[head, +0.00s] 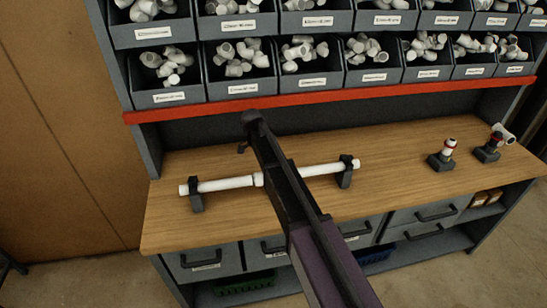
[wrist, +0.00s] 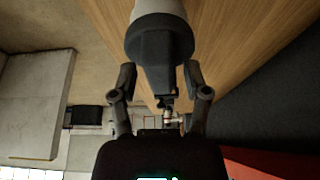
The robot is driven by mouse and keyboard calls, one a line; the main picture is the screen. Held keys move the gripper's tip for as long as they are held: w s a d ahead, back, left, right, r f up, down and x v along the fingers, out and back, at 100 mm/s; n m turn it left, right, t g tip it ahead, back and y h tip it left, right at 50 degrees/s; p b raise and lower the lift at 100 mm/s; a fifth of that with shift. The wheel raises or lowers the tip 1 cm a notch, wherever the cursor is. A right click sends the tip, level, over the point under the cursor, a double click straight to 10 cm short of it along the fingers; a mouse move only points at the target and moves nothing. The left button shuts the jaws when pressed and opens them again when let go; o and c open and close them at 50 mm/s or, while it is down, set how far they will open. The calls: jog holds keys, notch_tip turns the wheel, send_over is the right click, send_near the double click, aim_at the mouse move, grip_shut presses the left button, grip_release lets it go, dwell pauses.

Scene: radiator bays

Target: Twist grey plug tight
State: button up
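A white pipe (head: 225,184) lies across two dark holders on the bench, with a seam near its middle. Its left end (head: 184,190) and right end (head: 356,163) stick out past the holders. I cannot tell a grey plug apart from the pipe ends. My arm crosses in front of the pipe's middle in the head view and hides part of it. My gripper (wrist: 158,80) is open in the wrist view, fingers apart. A dark clamp-like part (wrist: 160,50) with a pale cylinder (wrist: 158,8) shows between and beyond the fingers; no contact is visible.
Two dark stands with white fittings, a nearer one (head: 441,157) and a farther one (head: 493,143), stand at the bench's right. Bins of white fittings (head: 235,80) hang above a red rail (head: 200,111). Drawers (head: 203,262) are below. The bench's front left is clear.

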jog(key=shift+n, duration=0.5)
jog(key=n+t, duration=0.1)
jog(key=n, duration=0.2)
jog(key=n+y, duration=0.1)
jog(key=n, duration=0.1)
jog(key=n+t, duration=0.1)
jog(key=n, duration=0.1)
jog(key=shift+n+t+y, duration=0.3)
jog(key=shift+y, duration=0.1)
jog(key=n, duration=0.2)
jog(key=n+y, duration=0.1)
jog(key=n, duration=0.1)
jog(key=shift+t+y, duration=0.3)
jog(key=shift+t, duration=0.1)
jog(key=shift+n+y, duration=0.8)
jog(key=shift+n, duration=1.4)
jog(key=p+v, duration=1.3)
jog(key=v, duration=0.1)
jog(key=s+d+f+g+b, duration=0.1)
jog(key=s+d+f+b, duration=0.4)
jog(key=f+b, duration=0.3)
jog(key=s+d+f+m+g+b, duration=0.1)
jog(key=s+d+f+b, duration=0.4)
jog(key=d+f+b, duration=0.2)
jog(key=s+d+f+g+b, duration=0.1)
jog(key=s+d+f+b, duration=0.5)
jog(key=f+b, duration=0.3)
jog(key=shift+d+f+m+g+h, duration=0.3)
jog(key=shift+d+f+g+h, duration=0.1)
jog(key=shift+d+f, duration=0.3)
